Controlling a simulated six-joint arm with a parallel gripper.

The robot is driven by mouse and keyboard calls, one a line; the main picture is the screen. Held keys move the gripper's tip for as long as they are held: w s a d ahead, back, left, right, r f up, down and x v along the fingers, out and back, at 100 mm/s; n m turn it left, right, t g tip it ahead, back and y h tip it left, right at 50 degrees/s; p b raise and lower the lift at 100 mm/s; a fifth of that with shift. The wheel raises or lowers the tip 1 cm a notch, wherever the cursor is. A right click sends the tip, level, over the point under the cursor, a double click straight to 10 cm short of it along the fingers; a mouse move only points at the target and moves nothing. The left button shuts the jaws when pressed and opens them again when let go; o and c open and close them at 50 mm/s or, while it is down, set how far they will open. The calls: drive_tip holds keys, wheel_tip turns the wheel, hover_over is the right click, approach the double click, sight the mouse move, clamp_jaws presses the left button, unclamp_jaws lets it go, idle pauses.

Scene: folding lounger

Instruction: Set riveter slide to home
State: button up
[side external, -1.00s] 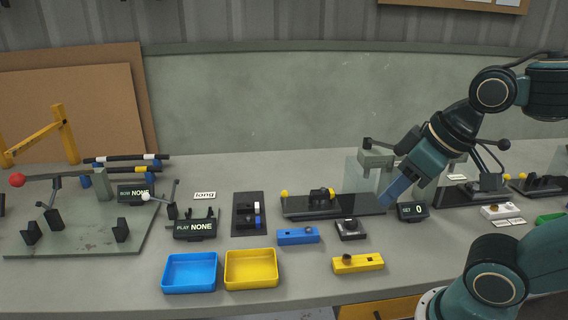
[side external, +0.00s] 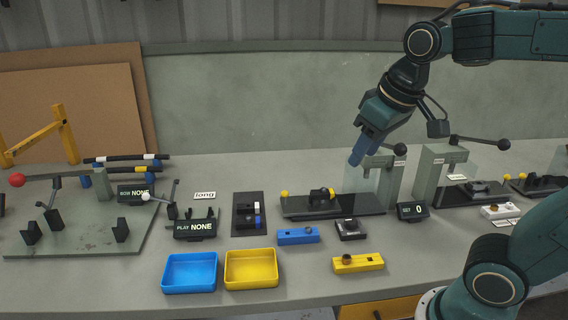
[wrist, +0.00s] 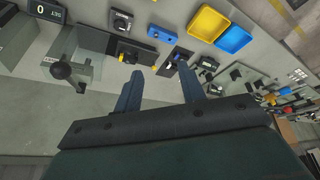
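Two grey lever presses stand on the bench, each with a black rail base; their labels are too small to read, so I cannot tell which is the riveter. The middle press (side external: 390,178) has a base (side external: 345,207) carrying a black slide (side external: 320,194), with a yellow knob (side external: 284,194) at the left end. The base also shows in the wrist view (wrist: 95,40), with the slide (wrist: 128,57). The right press (side external: 428,172) has a slide (side external: 478,187) on its base. My gripper (side external: 356,158) is empty above the middle base, its blue fingers apart in the wrist view (wrist: 160,69).
A counter display (side external: 412,211) reads 0 beside the middle press. In front lie a blue block (side external: 298,236), a yellow block (side external: 358,263), a blue tray (side external: 190,288) and a yellow tray (side external: 251,284). Press levers with black knobs (side external: 400,150) rise near my gripper.

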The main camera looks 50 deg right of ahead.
drive_tip(key=w+d+m+g, duration=0.1)
drive_tip(key=w+d+g, duration=0.15)
drive_tip(key=w, duration=0.65)
drive_tip(key=m+g, duration=0.3)
drive_tip(key=m, duration=0.1)
hover_over(284, 195)
drive_tip(key=w+a, duration=0.1)
drive_tip(key=w, duration=0.1)
wheel_tip(284, 195, down, 13)
drive_tip(key=shift+w+f+h, duration=0.1)
drive_tip(key=shift+f+h, duration=0.05)
drive_tip(key=shift+h, duration=0.25)
drive_tip(key=shift+f, duration=0.15)
drive_tip(key=shift+s+d+f, duration=0.25)
drive_tip(key=shift+d+f, duration=0.1)
drive_tip(key=shift+f, duration=1.85)
drive_tip(key=shift+s+d+f, duration=0.25)
drive_tip(key=shift+d+f, duration=0.1)
drive_tip(key=shift+f, duration=1.85)
drive_tip(key=shift+s+d+f, duration=0.25)
drive_tip(key=shift+d+f, duration=0.1)
drive_tip(key=shift+f, duration=1.85)
clamp_jaws()
